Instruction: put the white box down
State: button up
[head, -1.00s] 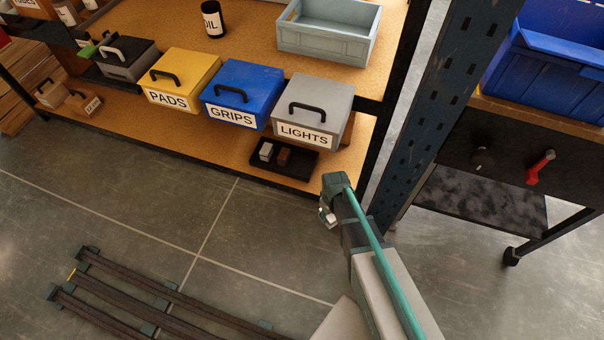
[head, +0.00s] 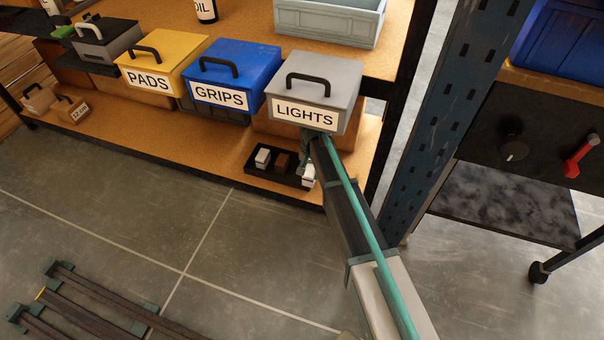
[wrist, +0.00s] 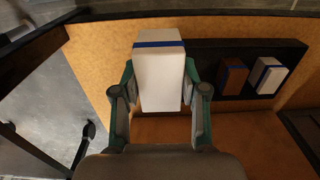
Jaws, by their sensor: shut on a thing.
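The white box (wrist: 160,80), with a blue band near one end, is held between the two fingers of my gripper (wrist: 160,100) in the wrist view. In the head view the white box (head: 309,174) shows at the right end of a black tray (head: 262,174). In the wrist view the black tray (wrist: 210,88) lies beyond and beside the held box. I cannot tell whether the box touches the tray.
The tray also holds a brown box (wrist: 232,76) and another white box (wrist: 266,76) with a blue band. A dark blue post (head: 450,110) stands to the right.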

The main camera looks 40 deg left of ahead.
jog(key=w+a+f+b, duration=0.1)
jog(key=w+a+f, duration=0.1)
jog(key=a+f, duration=0.1)
jog(key=w+a+f+b, duration=0.2)
jog(key=w+a+f, duration=0.1)
jog(key=w+a+f+b, duration=0.2)
jog(key=a, duration=0.1)
jog(key=shift+w+a+f, duration=0.4)
jog(key=f+b, duration=0.3)
jog(key=f, duration=0.1)
jog(key=shift+w+a+f, duration=0.1)
jog(key=shift+w+a, duration=0.2)
jog(key=shift+a, duration=0.05)
jog(key=o, duration=1.2)
